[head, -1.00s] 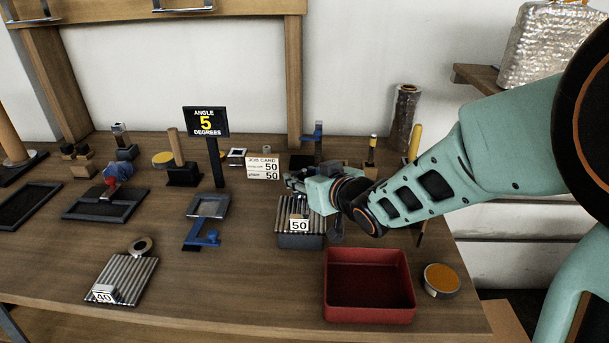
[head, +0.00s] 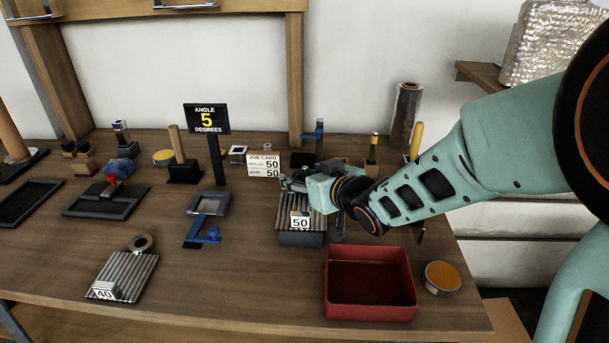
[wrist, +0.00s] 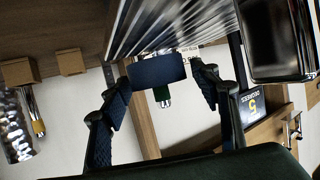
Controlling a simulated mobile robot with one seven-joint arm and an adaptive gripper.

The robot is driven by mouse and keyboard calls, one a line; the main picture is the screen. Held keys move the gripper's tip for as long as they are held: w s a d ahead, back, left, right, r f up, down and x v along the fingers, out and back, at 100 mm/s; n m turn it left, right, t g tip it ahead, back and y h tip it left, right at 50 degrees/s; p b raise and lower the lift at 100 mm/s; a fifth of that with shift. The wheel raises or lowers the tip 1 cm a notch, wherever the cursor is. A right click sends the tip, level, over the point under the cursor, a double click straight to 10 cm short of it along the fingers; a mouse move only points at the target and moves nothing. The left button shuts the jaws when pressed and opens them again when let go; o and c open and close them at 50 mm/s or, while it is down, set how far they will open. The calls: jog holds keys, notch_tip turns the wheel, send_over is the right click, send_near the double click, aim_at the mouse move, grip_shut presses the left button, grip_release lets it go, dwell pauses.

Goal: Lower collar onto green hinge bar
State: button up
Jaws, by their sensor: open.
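My gripper (head: 294,182) is just above the back of the ridged grey block marked 50 (head: 302,224) in the head view. In the wrist view, my gripper (wrist: 164,80) has its two dark fingers spread apart. A dark blue block (wrist: 157,70) shows between the fingers; I cannot tell whether it touches them or lies beyond. A small dark green piece with a metallic end (wrist: 161,96) shows just below that block. I cannot be sure which of these is the collar or the hinge bar. My gripper and wrist hide part of the bench in the head view.
A red tray (head: 370,309) and a round orange-topped tin (head: 442,276) stand at the front right. The job card (head: 263,166) and angle sign (head: 206,120) stand left of my gripper. A second ridged block (head: 125,272) lies front left. The front middle is clear.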

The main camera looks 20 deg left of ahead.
jog(key=shift+d, duration=0.1)
jog(key=v, duration=0.7)
jog(key=shift+s+r, duration=0.1)
jog(key=shift+s, duration=0.1)
jog(key=shift+r, duration=0.15)
